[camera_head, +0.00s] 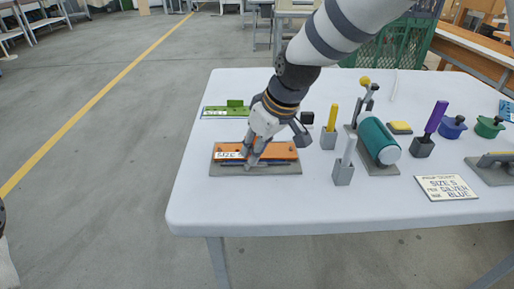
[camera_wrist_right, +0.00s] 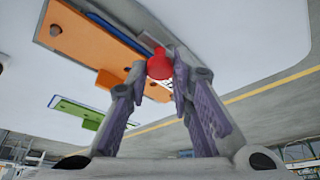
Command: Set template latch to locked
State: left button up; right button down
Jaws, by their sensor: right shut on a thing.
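An orange template (camera_head: 284,151) with a partly hidden "SIZE" label lies on a grey base plate (camera_head: 287,170) at the table's left front. My right gripper (camera_head: 254,162) reaches down over its front edge and hides part of it. In the right wrist view the orange template (camera_wrist_right: 95,38) shows at upper left. There my right gripper (camera_wrist_right: 160,80) is shut on a red knob (camera_wrist_right: 159,65) between its fingertips. I take the knob for the template latch; whether it is locked cannot be told. My left gripper is out of view.
A green template (camera_head: 228,111) lies behind. To the right stand grey holders with a yellow (camera_head: 331,119), a white (camera_head: 347,157) and a purple handle (camera_head: 435,118), a teal-roller press (camera_head: 377,140), and a card (camera_head: 446,188) reading "SIZE 5" and "BLUE".

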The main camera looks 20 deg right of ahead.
jog(key=n, duration=0.1)
jog(key=n+y, duration=0.1)
jog(key=shift+w+d+f+n+g, duration=0.1)
jog(key=shift+w+n+g, duration=0.2)
jog(key=shift+n, duration=0.1)
jog(key=n, duration=0.1)
jog(key=n+g, duration=0.1)
jog(key=shift+w+f+n+b, duration=0.15)
jog(key=shift+w+n+b, duration=0.1)
jog(key=shift+n+b, duration=0.15)
jog(key=n, duration=0.1)
jog(key=n+g+y+b, duration=0.1)
jog(key=n, duration=0.1)
jog(key=shift+w, duration=0.35)
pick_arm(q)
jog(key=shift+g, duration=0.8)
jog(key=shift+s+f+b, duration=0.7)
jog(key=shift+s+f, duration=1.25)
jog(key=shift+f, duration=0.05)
pick_arm(e)
jog(key=shift+w+n+g, duration=0.2)
jog(key=shift+n+g, duration=0.5)
jog(key=shift+n, duration=0.9)
jog(key=c, duration=1.4)
grip_release()
jog(key=shift+a, duration=0.2)
jog(key=shift+c, duration=0.2)
